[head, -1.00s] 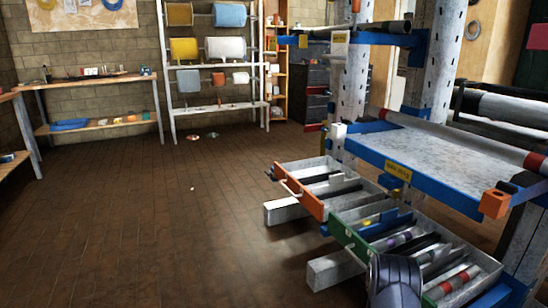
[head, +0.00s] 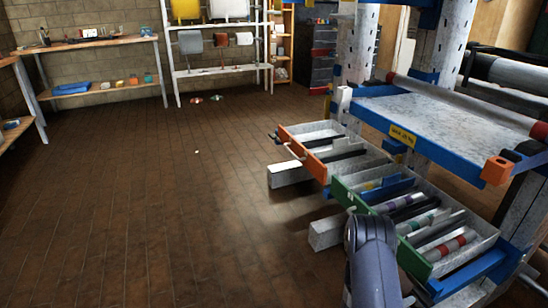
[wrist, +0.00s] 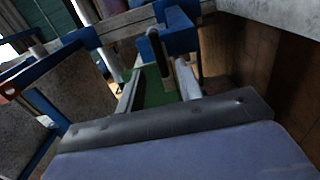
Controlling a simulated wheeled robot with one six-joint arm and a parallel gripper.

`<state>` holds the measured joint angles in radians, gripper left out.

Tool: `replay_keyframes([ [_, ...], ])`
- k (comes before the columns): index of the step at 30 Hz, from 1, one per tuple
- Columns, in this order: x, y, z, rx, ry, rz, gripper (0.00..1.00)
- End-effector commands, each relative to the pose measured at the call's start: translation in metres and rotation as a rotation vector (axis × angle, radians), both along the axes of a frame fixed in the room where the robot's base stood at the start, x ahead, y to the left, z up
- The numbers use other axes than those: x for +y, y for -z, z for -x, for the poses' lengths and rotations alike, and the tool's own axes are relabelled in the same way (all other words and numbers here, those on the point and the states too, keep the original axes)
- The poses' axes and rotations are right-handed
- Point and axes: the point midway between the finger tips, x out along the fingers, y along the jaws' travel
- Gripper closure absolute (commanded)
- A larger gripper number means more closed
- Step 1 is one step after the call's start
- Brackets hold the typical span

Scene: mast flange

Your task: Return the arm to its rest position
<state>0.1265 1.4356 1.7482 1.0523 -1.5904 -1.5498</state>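My arm, a dark grey-purple link, rises at the bottom of the head view in front of the green-fronted drawer (head: 378,222). My gripper cannot be made out in the head view. In the wrist view my gripper (wrist: 158,88) shows as two pale fingers standing apart, with nothing visible held between them. A green surface (wrist: 157,90) and a blue bracket (wrist: 168,38) show beyond the fingers. The distance from the fingers to these parts cannot be told.
A rack with a blue-edged shelf (head: 450,122) stands on the right. Its orange-fronted drawer (head: 302,152) and green-fronted drawer stand open with rods and bars inside. A workbench (head: 95,42) and spool rack (head: 217,70) are at the back. The brown floor (head: 170,210) on the left is mostly clear.

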Motion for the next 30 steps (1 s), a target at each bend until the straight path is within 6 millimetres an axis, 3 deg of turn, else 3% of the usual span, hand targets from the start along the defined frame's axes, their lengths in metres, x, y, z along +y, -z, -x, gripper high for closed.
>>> replay_keyframes([
  [10,-0.059,0.001,-0.023,-0.009,0.004,-0.001,0.65],
  [30,-0.055,-0.001,-0.023,-0.519,0.000,-0.214,0.65],
])
